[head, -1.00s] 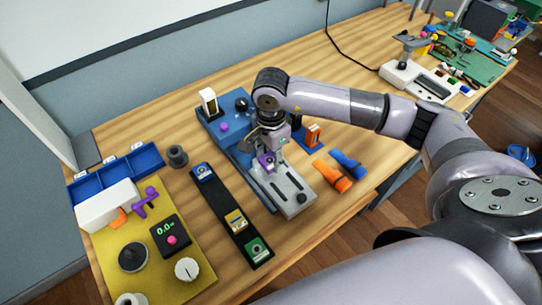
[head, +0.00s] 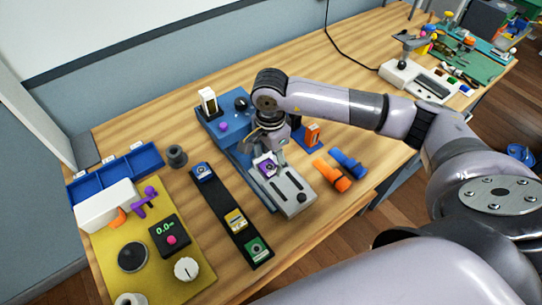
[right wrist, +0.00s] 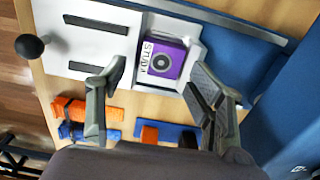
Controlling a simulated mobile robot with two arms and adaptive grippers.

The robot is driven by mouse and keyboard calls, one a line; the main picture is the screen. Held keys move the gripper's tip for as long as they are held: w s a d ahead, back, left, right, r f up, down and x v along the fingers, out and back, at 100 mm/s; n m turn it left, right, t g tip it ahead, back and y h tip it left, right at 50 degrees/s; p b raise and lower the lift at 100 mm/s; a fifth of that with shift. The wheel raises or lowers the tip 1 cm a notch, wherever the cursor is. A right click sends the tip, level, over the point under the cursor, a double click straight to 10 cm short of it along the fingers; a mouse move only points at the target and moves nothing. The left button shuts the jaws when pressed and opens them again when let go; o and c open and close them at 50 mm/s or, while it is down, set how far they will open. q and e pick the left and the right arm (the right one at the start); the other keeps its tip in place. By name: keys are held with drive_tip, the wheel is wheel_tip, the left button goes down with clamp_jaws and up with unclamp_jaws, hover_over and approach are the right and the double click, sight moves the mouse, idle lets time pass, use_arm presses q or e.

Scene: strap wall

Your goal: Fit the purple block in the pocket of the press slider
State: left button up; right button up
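The purple block (head: 266,168) has a dark round mark on top and sits in the pocket at the far end of the grey press slider (head: 291,196). In the right wrist view the block (right wrist: 167,62) lies roughly square between the pocket walls of the slider (right wrist: 97,48). I cannot tell whether it is fully down. My right gripper (head: 268,143) is just above the block. In the right wrist view its fingers (right wrist: 157,75) are spread apart with nothing between them, clear of the block. My left gripper is not in view.
The blue press base (head: 236,125) lies behind the slider. A black strip (head: 231,212) with blue, yellow and green blocks lies to the left. Orange (head: 331,175) and blue (head: 348,164) clamps lie right of the slider. Bare wood is at the front right.

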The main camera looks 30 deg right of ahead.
sight(271, 166)
drive_tip(key=shift+r+p, duration=0.5)
drive_tip(key=shift+r, duration=0.2)
wheel_tip(271, 166, up, 12)
drive_tip(key=b, duration=0.3)
drive_tip(key=shift+b, duration=0.3)
drive_tip(key=shift+f, duration=0.2)
